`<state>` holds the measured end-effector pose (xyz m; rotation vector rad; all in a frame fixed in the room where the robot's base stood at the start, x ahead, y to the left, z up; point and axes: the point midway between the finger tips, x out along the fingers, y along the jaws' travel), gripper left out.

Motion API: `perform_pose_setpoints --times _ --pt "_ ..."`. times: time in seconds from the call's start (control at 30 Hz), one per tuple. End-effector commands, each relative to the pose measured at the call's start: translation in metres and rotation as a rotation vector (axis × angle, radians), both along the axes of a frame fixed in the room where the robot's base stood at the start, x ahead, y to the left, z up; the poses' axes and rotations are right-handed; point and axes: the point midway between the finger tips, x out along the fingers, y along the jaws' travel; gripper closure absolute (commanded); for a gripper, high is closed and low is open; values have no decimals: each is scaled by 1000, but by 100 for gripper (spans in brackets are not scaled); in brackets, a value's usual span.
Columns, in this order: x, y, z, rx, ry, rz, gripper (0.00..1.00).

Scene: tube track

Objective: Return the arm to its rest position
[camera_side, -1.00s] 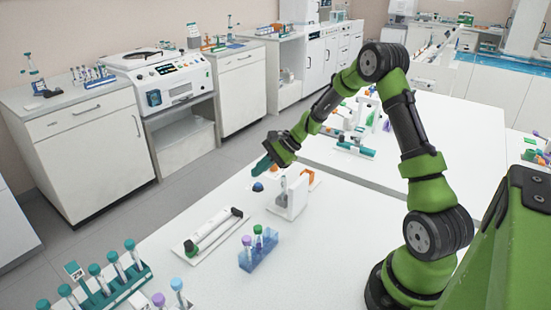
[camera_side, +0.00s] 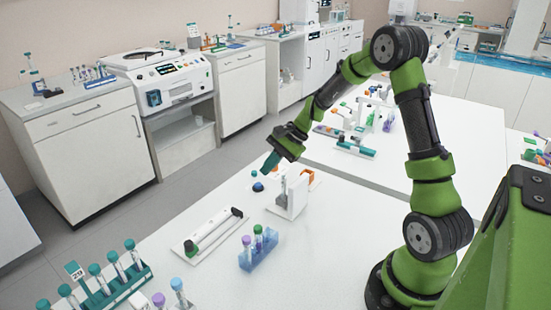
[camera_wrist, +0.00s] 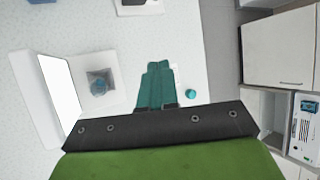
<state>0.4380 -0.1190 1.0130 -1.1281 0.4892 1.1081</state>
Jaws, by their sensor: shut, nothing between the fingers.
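My gripper (camera_side: 271,162) is in the side view, at the end of my green and black arm, above the far part of the white table (camera_side: 330,240). Its teal fingers are together and empty. In the wrist view my gripper (camera_wrist: 157,70) points down over the table, with its fingers closed side by side. A white stand (camera_side: 290,194) is just below and to the right of my gripper in the side view. In the wrist view the stand (camera_wrist: 55,88) is to the left, with a blue-grey piece (camera_wrist: 100,84) in a square opening.
A blue tube rack (camera_side: 258,252) with capped tubes and a white track (camera_side: 207,230) stand on the near table. A teal rack (camera_side: 115,289) of several tubes is at the lower left. A small blue-topped object (camera_side: 257,188) is close below my gripper. The table's front right is clear.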

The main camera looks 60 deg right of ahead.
Motion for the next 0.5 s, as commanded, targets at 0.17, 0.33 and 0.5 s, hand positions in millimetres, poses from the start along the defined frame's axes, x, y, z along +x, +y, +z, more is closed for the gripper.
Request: perform_pose_setpoints --times 0.17,0.33,0.5 --pt "-45 42 44 -201 -27 226 100" --pt "-93 77 82 -403 -91 435 100" --pt "-140 106 112 -592 -192 614 100"
